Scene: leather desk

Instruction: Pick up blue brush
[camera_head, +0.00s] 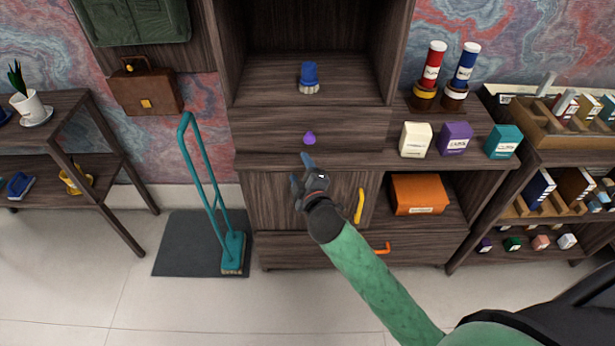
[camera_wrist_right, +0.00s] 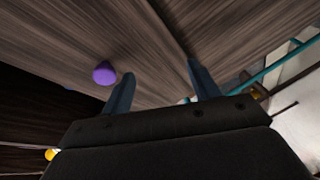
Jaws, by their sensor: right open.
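A small blue brush (camera_head: 309,75) with pale bristles pointing down stands upright on the dark wooden cabinet top, inside the tall open niche. It does not show in the right wrist view. My right gripper (camera_head: 301,173) is open and empty in front of the cabinet, nearer than the brush and apart from it. My left gripper is not in view.
A purple drop-shaped object (camera_head: 309,138) sits on the cabinet's front part, between my gripper and the brush; it shows in the right wrist view (camera_wrist_right: 105,73). Boxes (camera_head: 455,140) and red and blue cylinders (camera_head: 466,65) stand right.

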